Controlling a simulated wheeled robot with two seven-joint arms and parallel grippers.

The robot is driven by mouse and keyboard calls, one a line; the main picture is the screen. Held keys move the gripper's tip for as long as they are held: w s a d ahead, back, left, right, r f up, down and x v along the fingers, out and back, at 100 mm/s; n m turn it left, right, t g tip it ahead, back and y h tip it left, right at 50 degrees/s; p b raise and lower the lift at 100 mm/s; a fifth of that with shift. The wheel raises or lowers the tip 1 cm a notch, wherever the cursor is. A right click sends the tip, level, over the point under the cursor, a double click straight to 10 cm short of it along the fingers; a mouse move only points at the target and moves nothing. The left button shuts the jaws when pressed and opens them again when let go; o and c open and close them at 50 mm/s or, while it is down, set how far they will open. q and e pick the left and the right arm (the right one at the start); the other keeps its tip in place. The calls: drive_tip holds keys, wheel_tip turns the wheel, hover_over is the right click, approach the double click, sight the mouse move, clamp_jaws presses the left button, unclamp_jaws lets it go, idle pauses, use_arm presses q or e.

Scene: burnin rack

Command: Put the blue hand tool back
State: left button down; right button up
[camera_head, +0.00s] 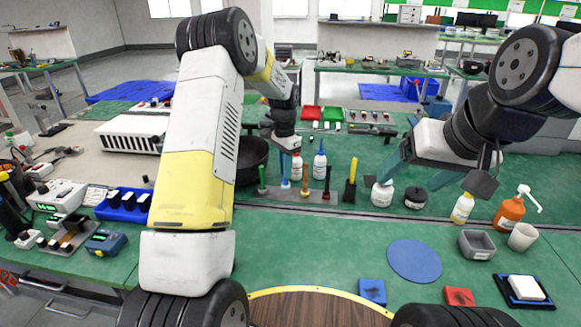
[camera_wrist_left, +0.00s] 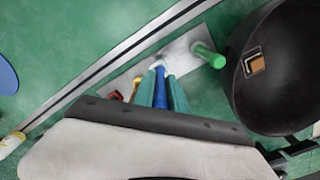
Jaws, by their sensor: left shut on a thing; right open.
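The blue hand tool (camera_wrist_left: 160,96) is between the teal fingers of my left gripper (camera_wrist_left: 162,90) in the left wrist view, its pale end toward the grey rack plate (camera_wrist_left: 188,47). In the head view my left gripper (camera_head: 285,167) is low over the rack (camera_head: 275,193), between the green tool (camera_head: 262,178) and the orange-brown tool (camera_head: 305,178). I cannot tell whether the blue tool's end is seated in the rack or just above it. My right gripper (camera_head: 407,184) is open, with a white jar (camera_head: 382,195) and a dark jar (camera_head: 415,198) near its fingertips.
A red tool (camera_head: 327,180) and a yellow-handled tool (camera_head: 351,178) stand further right. A black bowl (camera_wrist_left: 262,100) is close beside my left gripper. Bottles (camera_head: 320,165) stand behind the rack. A blue disc (camera_head: 414,260) lies on the green table, with clear room to its left.

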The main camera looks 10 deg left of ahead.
use_arm(q)
drive_tip(key=shift+w+a, duration=0.3)
drive_tip(key=shift+w, duration=0.25)
drive_tip(key=shift+w+a+f, duration=0.1)
drive_tip(key=shift+f, duration=0.8)
drive_tip(key=shift+w+a+f, duration=0.1)
drive_tip(key=shift+f, duration=0.8)
drive_tip(key=shift+f, duration=0.2)
drive_tip(key=c, duration=1.3)
unclamp_jaws()
drive_tip(key=shift+c, duration=0.2)
